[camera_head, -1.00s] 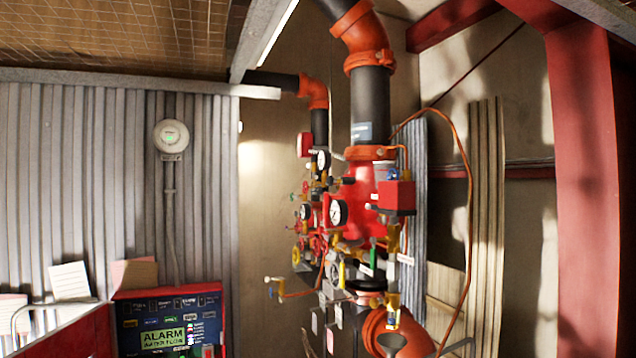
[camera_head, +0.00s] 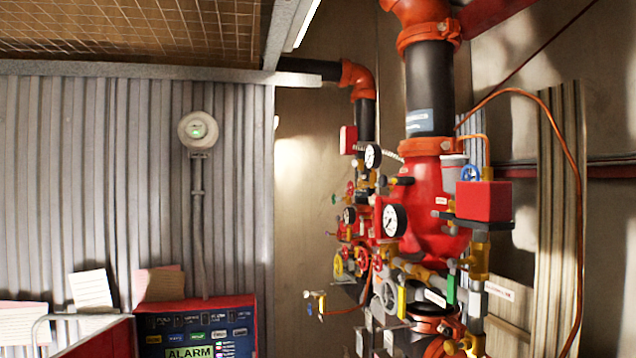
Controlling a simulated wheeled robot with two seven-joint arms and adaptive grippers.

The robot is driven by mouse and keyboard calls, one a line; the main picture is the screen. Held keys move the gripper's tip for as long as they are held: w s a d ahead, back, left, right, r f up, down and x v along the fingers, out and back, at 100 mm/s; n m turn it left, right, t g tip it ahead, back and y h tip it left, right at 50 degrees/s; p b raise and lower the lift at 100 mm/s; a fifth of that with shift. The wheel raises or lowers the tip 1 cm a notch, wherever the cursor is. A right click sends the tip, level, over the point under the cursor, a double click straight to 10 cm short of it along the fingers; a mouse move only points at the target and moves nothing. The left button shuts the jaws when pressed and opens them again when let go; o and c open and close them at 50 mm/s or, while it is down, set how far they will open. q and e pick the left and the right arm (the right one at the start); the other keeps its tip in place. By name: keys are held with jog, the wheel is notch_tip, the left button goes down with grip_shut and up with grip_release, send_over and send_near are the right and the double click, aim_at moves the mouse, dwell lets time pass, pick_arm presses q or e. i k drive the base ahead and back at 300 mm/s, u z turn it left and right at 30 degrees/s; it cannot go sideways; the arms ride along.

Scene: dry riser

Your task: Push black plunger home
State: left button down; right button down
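The riser's red valve body (camera_head: 428,200) stands right of centre in the head view, with gauges, small valves and brass fittings around it. A white-faced gauge (camera_head: 394,220) is on its front. I cannot make out the black plunger for certain among these small parts. Neither of my grippers is in view.
A blue and red alarm panel (camera_head: 195,325) stands at the lower left against the corrugated wall (camera_head: 90,180). A round white device (camera_head: 198,130) hangs above it. A copper pipe (camera_head: 578,200) curves down on the right.

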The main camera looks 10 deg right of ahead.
aim_at(383, 180)
jog(key=z, duration=0.05)
jog(key=i, duration=1)
jog(key=z, duration=0.45)
